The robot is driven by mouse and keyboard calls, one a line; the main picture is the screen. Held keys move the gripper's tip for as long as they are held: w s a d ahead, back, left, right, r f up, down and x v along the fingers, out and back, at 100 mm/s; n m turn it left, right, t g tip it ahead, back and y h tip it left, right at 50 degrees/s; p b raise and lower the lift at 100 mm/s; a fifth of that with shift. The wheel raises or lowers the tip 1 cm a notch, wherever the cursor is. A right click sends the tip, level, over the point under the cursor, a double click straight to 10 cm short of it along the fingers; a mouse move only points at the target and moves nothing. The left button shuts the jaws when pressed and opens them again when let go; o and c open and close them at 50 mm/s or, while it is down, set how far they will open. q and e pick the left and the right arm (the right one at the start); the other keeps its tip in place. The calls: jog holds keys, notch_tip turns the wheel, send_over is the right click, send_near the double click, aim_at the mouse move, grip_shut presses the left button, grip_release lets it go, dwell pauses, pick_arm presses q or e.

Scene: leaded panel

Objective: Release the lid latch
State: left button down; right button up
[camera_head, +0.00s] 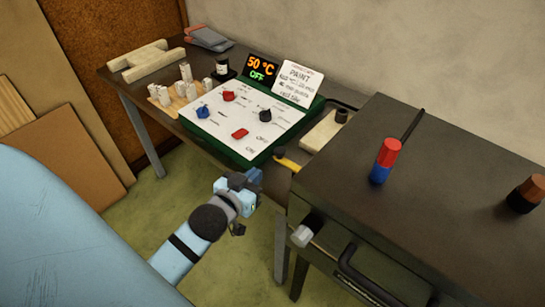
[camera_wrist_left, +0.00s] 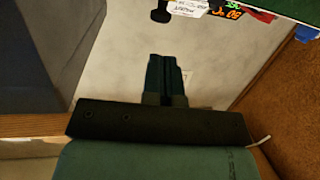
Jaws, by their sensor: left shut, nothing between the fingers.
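A dark box-like unit (camera_head: 440,150) stands at the right, with a black bar handle (camera_head: 365,278) on its front. A short pale cylindrical knob (camera_head: 301,236) sticks out of its front near the left corner; it may be the lid latch, but I cannot tell for sure. My left gripper (camera_head: 252,179) is shut and empty, in the air in front of the bench, left of the knob and apart from it. Its closed dark fingers (camera_wrist_left: 166,75) show in the left wrist view, touching nothing. My right gripper is out of view.
A green-edged control panel (camera_head: 245,118) with coloured knobs and a 50 °C OFF display (camera_head: 262,67) sits on the bench behind my gripper. A red-and-blue grip (camera_head: 385,160) and a brown-and-black knob (camera_head: 527,194) stand on the unit's top. Green floor is clear below.

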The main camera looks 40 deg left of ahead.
aim_at(277, 153)
pick_arm(q)
jog(key=w, duration=0.2)
jog(key=w+f, duration=0.1)
jog(key=w, duration=0.4)
jog(key=shift+w+a+f+p, duration=0.15)
jog(key=shift+w+a+p, duration=0.15)
jog(key=shift+w+f, duration=0.15)
jog(key=shift+w, duration=0.35)
